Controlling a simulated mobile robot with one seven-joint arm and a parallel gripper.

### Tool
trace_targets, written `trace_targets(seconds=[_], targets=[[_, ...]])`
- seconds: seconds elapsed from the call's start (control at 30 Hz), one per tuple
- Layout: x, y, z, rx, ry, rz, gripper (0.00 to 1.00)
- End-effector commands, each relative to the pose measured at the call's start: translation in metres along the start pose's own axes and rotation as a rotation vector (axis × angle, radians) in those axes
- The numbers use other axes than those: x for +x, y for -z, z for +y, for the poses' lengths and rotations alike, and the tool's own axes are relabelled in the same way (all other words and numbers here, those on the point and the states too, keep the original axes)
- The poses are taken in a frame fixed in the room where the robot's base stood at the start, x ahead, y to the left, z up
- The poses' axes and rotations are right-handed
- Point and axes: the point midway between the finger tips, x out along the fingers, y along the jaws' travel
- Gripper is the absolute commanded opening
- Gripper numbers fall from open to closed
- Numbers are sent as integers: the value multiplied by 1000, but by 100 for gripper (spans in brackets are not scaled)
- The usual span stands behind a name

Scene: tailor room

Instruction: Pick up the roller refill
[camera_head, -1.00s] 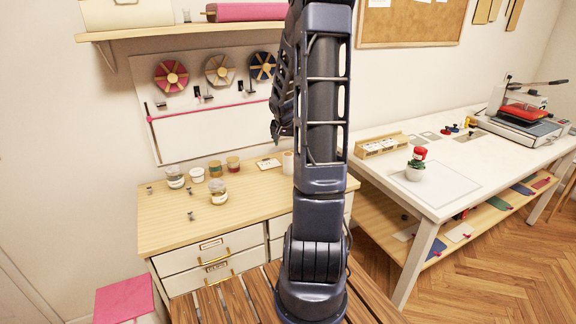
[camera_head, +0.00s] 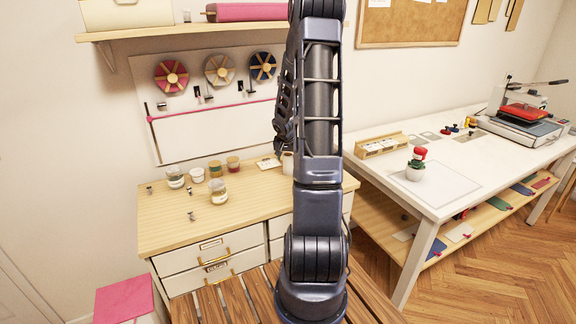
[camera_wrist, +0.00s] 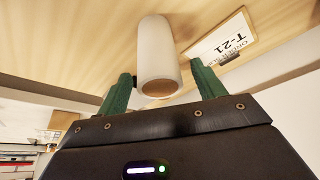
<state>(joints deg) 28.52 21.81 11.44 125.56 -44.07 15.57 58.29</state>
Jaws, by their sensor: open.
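My gripper (camera_wrist: 164,80) is open, with one green finger on each side of the refill's near end. No firm grip shows, and I cannot tell whether the left finger touches it. In the head view my arm hides most of the gripper.
A label card (camera_wrist: 222,40) marked T-21 lies right of the refill. Several jars, including a glass jar (camera_head: 219,192), stand to the left on the cabinet top.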

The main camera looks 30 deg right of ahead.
Motion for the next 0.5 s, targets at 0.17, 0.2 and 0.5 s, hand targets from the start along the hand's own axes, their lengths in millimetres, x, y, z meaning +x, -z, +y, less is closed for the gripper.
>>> trace_targets(seconds=[0.17, 0.2, 0.5], targets=[[13, 0, -1, -2, 0, -1, 69], [14, 0, -1, -2, 0, 0, 69], [14, 0, 0, -1, 0, 0, 53]])
